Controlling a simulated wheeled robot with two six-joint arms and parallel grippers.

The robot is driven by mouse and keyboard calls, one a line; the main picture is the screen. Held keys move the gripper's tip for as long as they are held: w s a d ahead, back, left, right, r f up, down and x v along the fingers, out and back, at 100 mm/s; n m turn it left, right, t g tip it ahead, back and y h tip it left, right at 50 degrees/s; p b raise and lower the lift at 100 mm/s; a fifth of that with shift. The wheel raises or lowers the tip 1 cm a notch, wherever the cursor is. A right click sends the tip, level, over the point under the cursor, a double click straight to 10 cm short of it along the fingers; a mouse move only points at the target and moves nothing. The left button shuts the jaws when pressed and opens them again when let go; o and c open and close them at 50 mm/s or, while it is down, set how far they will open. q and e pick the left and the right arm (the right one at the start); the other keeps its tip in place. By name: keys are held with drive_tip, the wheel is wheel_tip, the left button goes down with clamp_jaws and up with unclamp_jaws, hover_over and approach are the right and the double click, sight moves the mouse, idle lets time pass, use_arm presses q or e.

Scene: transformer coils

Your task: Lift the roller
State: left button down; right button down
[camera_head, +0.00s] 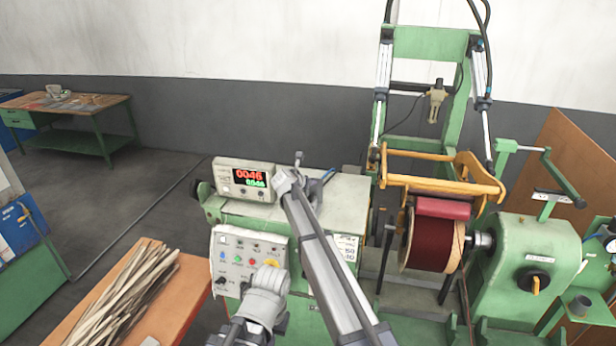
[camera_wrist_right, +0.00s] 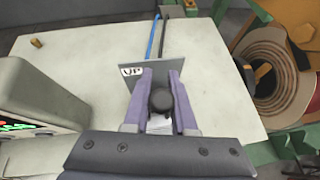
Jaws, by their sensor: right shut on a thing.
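The roller (camera_head: 443,208) is a red cylinder below the yellow frame (camera_head: 440,185). It lies against the top of the dark red wound coil (camera_head: 432,243); whether it touches the winding is hard to tell. In the right wrist view, my right gripper (camera_wrist_right: 160,82) is shut on the black knob (camera_wrist_right: 161,99) of a lever beside a plate marked "UP" (camera_wrist_right: 133,71). In the head view this gripper is partly hidden behind its own arm, above the machine cabinet. My left arm is low in front of the button panel; its fingers cannot be made out.
The counter box (camera_head: 244,180) with red and green digits stands left of the lever. The button panel (camera_head: 247,262) is on the cabinet front. A table with wooden strips (camera_head: 135,290) is at lower left. The green spindle housing (camera_head: 535,270) stands right of the coil.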

drive_tip(key=shift+w+d+r+g+p, duration=0.1)
drive_tip(key=shift+w+g+p, duration=0.25)
drive_tip(key=shift+g, duration=0.05)
drive_tip(key=c, duration=0.7)
unclamp_jaws()
drive_tip(key=shift+c, duration=0.2)
